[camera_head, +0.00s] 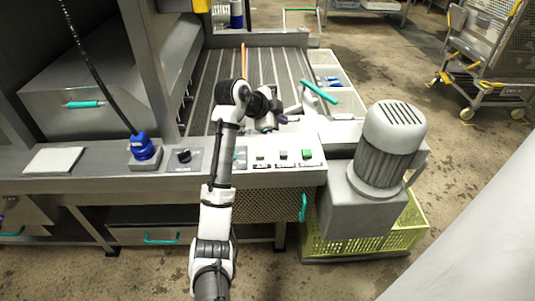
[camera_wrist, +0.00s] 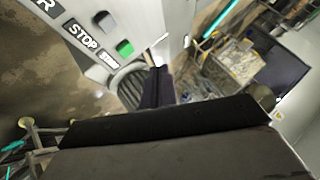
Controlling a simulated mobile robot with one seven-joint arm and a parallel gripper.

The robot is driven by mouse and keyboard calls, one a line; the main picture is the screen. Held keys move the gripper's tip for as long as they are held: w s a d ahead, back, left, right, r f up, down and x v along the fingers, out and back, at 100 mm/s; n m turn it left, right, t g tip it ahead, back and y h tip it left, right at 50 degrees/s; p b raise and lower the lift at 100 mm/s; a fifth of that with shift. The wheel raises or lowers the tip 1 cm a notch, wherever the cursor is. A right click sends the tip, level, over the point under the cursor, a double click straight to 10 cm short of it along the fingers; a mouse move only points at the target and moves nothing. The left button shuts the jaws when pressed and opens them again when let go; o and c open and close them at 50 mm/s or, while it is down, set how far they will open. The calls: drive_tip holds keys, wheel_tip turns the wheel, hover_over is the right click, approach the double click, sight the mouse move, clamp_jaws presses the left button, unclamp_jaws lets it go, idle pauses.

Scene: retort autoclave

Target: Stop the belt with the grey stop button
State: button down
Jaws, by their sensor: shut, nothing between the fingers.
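The grey stop button (camera_wrist: 104,20) shows at the top of the wrist view, above a black label reading STOP. The green start button (camera_wrist: 125,47) is beside it. In the head view, the stop button (camera_head: 283,155) is small on the light control panel (camera_head: 240,178), left of the green one. My gripper (camera_head: 282,119) is above the panel's far side, behind the button row, apart from the buttons. In the wrist view, my dark fingers (camera_wrist: 158,98) are shut and empty. They do not touch the stop button.
A grey motor (camera_head: 385,150) stands right of the panel, over a yellow-green crate (camera_head: 415,225). A black knob (camera_head: 184,156) and a blue connector (camera_head: 142,148) are on the left. The slatted conveyor belt (camera_head: 275,65) lies behind, with a white bin (camera_head: 345,98) beside it.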

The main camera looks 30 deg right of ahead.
sight(281, 154)
drive_tip(key=shift+s+f, duration=0.3)
wheel_tip(281, 154, down, 9)
drive_tip(key=b, duration=0.6)
drive_tip(key=shift+r, duration=0.15)
idle(2.0)
drive_tip(key=shift+f, duration=0.45)
drive_tip(key=shift+f+b, duration=0.45)
drive_tip(key=shift+f, duration=0.1)
idle(0.5)
drive_tip(key=shift+r, duration=0.15)
drive_tip(key=shift+r+p, duration=0.65)
drive_tip(key=shift+r, duration=0.15)
